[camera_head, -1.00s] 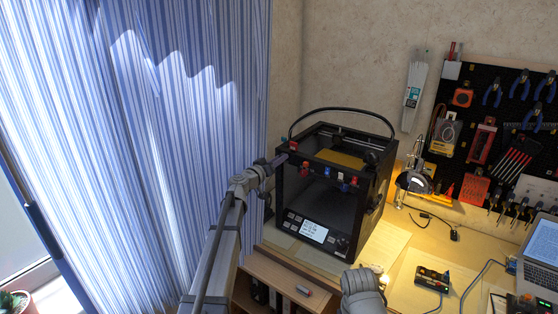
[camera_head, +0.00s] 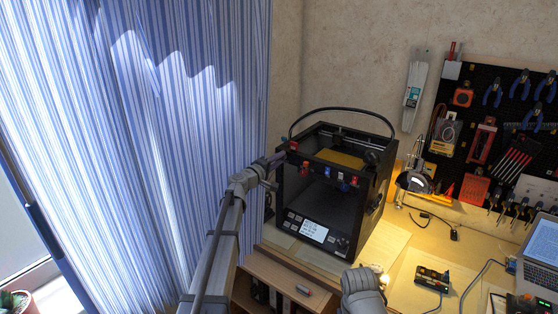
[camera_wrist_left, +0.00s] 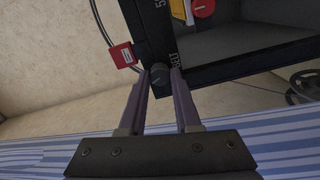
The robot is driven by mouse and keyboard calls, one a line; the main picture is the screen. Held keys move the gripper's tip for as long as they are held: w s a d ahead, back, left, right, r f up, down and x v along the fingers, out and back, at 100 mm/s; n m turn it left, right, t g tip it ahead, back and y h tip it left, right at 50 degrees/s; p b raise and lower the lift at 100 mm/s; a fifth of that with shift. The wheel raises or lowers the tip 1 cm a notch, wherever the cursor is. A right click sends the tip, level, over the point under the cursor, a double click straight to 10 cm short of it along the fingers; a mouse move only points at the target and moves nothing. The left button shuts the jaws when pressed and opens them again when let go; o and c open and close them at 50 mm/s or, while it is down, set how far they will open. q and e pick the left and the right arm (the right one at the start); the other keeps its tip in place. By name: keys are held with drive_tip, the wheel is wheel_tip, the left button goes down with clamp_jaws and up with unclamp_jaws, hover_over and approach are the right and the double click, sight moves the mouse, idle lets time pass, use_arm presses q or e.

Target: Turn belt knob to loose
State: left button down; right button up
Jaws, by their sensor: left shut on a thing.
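The dark round belt knob (camera_wrist_left: 159,75) sits on the black frame of the 3D printer (camera_head: 352,205), beside white lettering, in the left wrist view. My left gripper (camera_wrist_left: 160,74) has a fingertip on each side of the knob and is shut on it. In the head view, my left gripper (camera_head: 281,159) reaches the printer's upper left front corner; the knob is hidden there by the fingers. The knob's exact setting is too small to read. The fingers of my right gripper do not show.
A red tag (camera_wrist_left: 121,56) and a yellow-and-red part (camera_wrist_left: 202,8) are close to the fingers. The striped curtain (camera_head: 140,150) hangs left of my left arm. A lamp (camera_head: 412,182), a laptop (camera_head: 542,255) and a pegboard with tools (camera_head: 490,130) are to the right.

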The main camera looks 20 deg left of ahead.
use_arm(q)
drive_tip(key=shift+n, duration=3.6)
drive_tip(key=c, duration=0.6)
unclamp_jaws()
drive_tip(key=v, duration=0.7)
drive_tip(key=shift+s+a, duration=0.2)
drive_tip(key=shift+s, duration=0.15)
